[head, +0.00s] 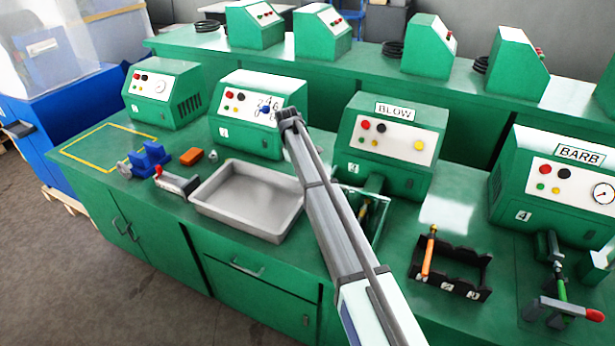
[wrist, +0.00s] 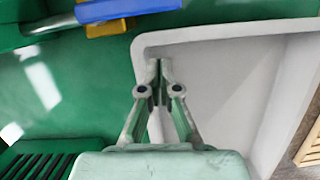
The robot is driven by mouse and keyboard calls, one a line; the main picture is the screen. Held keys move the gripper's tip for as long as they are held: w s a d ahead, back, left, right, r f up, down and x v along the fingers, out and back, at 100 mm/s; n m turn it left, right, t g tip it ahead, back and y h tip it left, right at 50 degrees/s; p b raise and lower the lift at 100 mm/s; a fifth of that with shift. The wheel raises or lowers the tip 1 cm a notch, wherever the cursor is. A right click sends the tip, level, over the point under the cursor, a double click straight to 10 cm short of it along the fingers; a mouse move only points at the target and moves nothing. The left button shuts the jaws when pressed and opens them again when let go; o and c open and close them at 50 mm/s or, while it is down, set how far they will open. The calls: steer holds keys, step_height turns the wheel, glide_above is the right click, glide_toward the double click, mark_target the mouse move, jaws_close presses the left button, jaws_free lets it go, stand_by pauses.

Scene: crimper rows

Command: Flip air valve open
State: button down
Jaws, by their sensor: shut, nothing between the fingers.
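I cannot make out for certain which part is the air valve. A grey fitting with a red end (head: 176,181) lies left of the metal tray in the head view. A grey lever with a red grip (head: 567,309) stands at the front right. My gripper (wrist: 158,70) is shut and empty in the wrist view, its fingertips over the corner of a pale tray-like surface (wrist: 225,75). A blue bar (wrist: 130,9) with a yellow part (wrist: 105,27) beneath it shows at the top there. I cannot make out my gripper in the head view.
The grey tray (head: 250,202) stands on the green bench. Green machines, including BLOW (head: 390,140) and BARB (head: 560,185), line its back. A blue block (head: 150,160), orange block (head: 191,156) and black rack (head: 450,270) stand in front. The yellow-outlined area (head: 95,155) is clear.

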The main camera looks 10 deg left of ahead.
steer(key=s+b+v, duration=0.1)
steer(key=b+v, duration=0.1)
steer(key=v, duration=0.8)
steer(key=shift+w+b, duration=0.4)
